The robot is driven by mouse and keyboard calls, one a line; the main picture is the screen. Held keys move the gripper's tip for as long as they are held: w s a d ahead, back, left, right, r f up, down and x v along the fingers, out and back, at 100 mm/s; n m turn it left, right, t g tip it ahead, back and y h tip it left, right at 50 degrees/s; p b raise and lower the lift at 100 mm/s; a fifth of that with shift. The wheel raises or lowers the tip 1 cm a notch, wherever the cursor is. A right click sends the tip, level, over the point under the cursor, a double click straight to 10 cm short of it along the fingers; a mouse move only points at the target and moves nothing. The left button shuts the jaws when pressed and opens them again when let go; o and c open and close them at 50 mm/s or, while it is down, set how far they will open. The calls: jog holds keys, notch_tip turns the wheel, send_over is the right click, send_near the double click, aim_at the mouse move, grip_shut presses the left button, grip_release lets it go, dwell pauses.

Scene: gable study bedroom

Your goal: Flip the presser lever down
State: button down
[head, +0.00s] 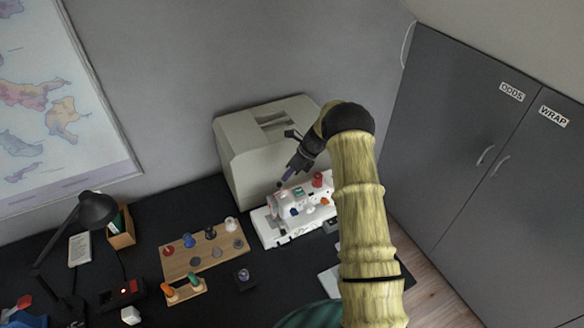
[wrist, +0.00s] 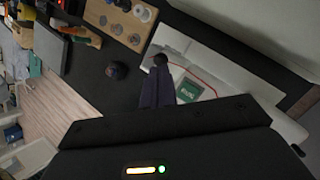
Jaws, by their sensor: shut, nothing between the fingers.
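A white sewing machine (head: 275,229) stands on the black desk in front of a beige box-shaped machine. In the head view it carries small red, green and blue parts. I cannot make out the presser lever among them. My gripper (head: 281,182) is above the left end of the sewing machine, shut and empty. In the wrist view the shut fingers (wrist: 159,66) overlap the white sewing machine (wrist: 222,68), hiding part of it. A green part (wrist: 188,89) and a thin red line show beside them. I cannot tell whether the fingertips touch the machine.
The beige box-shaped machine (head: 240,150) stands close behind the sewing machine. A wooden board (head: 190,262) with several coloured knobs lies to the left, with a small dark block (head: 244,283) in front. A black lamp (head: 97,208) stands far left. Grey cabinets (head: 440,130) are at right.

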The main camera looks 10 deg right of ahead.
jog(key=w+b+v, duration=0.2)
jog(key=w+v, duration=0.1)
jog(key=v, duration=0.9)
jog(key=shift+d+r+b, duration=0.25)
jog(key=shift+d+b, duration=0.1)
jog(key=shift+d, duration=0.15)
jog(key=s+a+r+n+h, duration=0.1)
jog(key=s+a+n+h, duration=0.1)
jog(key=s+n, duration=0.6)
jog(key=s+a+r+n+t+h+b, duration=0.1)
jog(key=s+a+r+n+h, duration=0.1)
jog(key=s+n, duration=0.7)
jog(key=s+a+r+n+h+b, duration=0.1)
jog(key=s+n, duration=0.7)
jog(key=s, duration=1)
jog(key=shift+a+r+n+t+h, duration=0.25)
jog(key=shift+a+n+t+h, duration=0.15)
jog(key=shift+a+h, duration=0.5)
jog(key=shift+a, duration=0.2)
